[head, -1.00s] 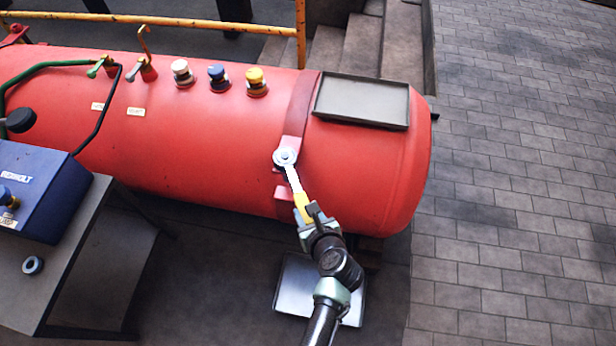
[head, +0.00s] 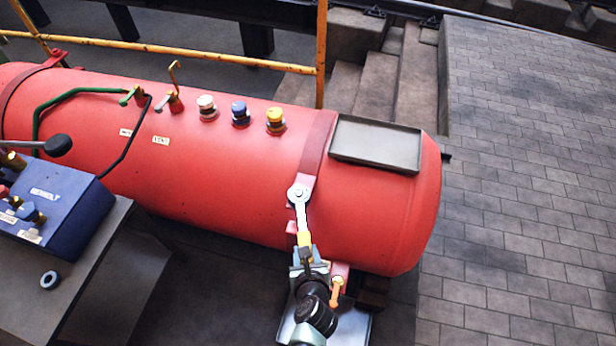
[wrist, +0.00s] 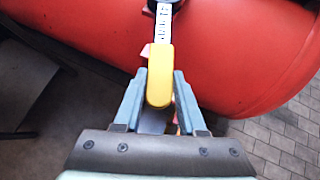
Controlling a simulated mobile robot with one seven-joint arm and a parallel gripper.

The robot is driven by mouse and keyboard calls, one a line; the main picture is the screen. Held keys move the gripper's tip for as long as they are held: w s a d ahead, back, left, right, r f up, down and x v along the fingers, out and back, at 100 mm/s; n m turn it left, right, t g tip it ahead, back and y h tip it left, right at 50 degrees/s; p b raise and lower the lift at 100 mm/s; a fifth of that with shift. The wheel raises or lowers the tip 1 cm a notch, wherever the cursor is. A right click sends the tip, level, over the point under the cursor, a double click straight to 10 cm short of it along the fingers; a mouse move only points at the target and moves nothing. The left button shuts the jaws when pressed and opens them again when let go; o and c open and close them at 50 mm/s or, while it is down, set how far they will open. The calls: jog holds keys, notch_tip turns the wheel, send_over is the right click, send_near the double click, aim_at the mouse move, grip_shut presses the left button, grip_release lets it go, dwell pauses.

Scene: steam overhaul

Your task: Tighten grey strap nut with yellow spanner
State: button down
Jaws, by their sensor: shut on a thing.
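The yellow spanner (head: 303,217) has a steel shank and a yellow handle, which also shows in the wrist view (wrist: 159,80). Its ring end lies over the strap nut position on the red strap (head: 317,148) around the red tank. The grey nut itself is mostly hidden by the ring. The spanner points down from the strap, nearly upright in the head view. My gripper (head: 306,251) is shut on the yellow handle's lower end, with a finger on each side in the wrist view (wrist: 159,84).
The red tank (head: 210,170) carries white, blue and yellow knobs, levers and a grey tray (head: 376,143). An orange-handled fitting (head: 337,289) is close right of my gripper. A blue box (head: 55,205) and a dark ring (head: 49,280) sit on a bench at left. A metal tray (head: 355,327) lies below.

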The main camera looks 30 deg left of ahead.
jog(key=shift+s+a+r+m+h+p, duration=0.25)
jog(key=shift+a+r+m+p, duration=0.2)
jog(key=shift+p, duration=0.6)
jog(key=shift+a+f+t+p, duration=0.25)
jog(key=shift+t+p, duration=0.05)
jog(key=shift+p, duration=0.1)
jog(key=shift+s+a+m+h, duration=0.1)
jog(key=shift+s+m+h, duration=0.05)
jog(key=shift+m+h, duration=0.1)
jog(key=a+b, duration=0.1)
jog(key=s+a+m+h+b, duration=0.1)
jog(key=b, duration=0.1)
jog(key=shift+s+f+t, duration=0.15)
jog(key=shift+f+t, duration=0.05)
jog(key=shift+t, duration=0.1)
jog(key=shift+f, duration=0.1)
